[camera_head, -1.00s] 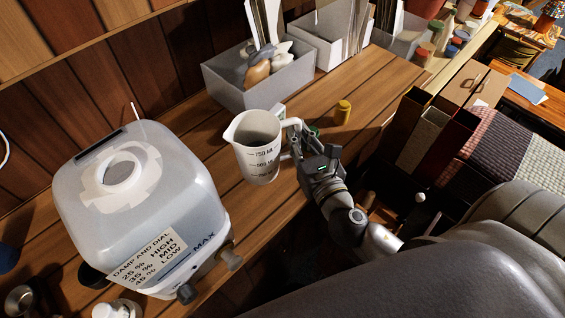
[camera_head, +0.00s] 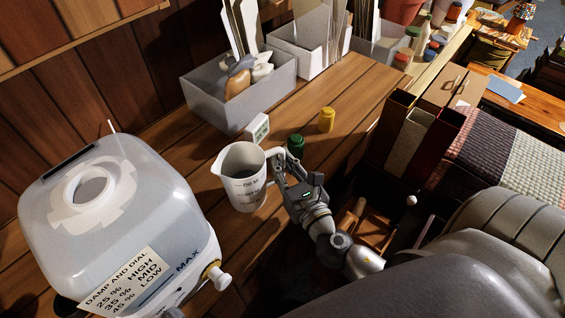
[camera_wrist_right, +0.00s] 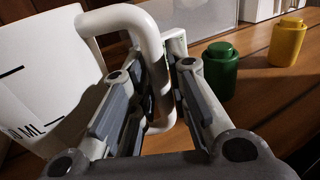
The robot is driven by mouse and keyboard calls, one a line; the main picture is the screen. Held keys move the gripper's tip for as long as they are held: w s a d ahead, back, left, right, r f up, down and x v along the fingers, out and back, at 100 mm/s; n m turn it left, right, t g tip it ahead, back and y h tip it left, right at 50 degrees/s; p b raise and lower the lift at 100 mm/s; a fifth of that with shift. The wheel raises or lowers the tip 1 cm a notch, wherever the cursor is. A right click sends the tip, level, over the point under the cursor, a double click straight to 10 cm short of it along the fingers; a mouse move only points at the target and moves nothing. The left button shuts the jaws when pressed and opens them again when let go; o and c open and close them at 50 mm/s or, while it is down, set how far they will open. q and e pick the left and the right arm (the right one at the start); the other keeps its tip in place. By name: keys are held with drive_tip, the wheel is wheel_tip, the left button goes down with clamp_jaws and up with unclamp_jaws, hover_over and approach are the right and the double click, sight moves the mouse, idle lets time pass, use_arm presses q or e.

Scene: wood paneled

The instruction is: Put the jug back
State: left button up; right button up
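The white measuring jug (camera_head: 241,180) has dark scale marks and stands upright or nearly so over the wooden bench; I cannot tell whether its base touches the wood. My right gripper (camera_head: 282,172) is at the jug's handle on its right side. In the right wrist view the white handle (camera_wrist_right: 150,50) runs down between the two fingers of the gripper (camera_wrist_right: 150,105), and the jug's wall (camera_wrist_right: 45,80) fills the left. The fingers look closed around the handle. My left gripper is not in view.
A large translucent tank (camera_head: 115,215) with a label stands left of the jug. A green bottle (camera_head: 296,145), a yellow bottle (camera_head: 326,119) and a small white device (camera_head: 257,129) stand behind it. Grey bins (camera_head: 215,92) line the back. Bare wood (camera_head: 355,95) lies at the right.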

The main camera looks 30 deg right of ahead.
drive_tip(key=shift+o, duration=1.2)
drive_tip(key=shift+r, duration=0.3)
drive_tip(key=s+b, duration=0.5)
drive_tip(key=s, duration=0.7)
drive_tip(key=shift+a+b, duration=0.4)
drive_tip(key=shift+f, duration=0.1)
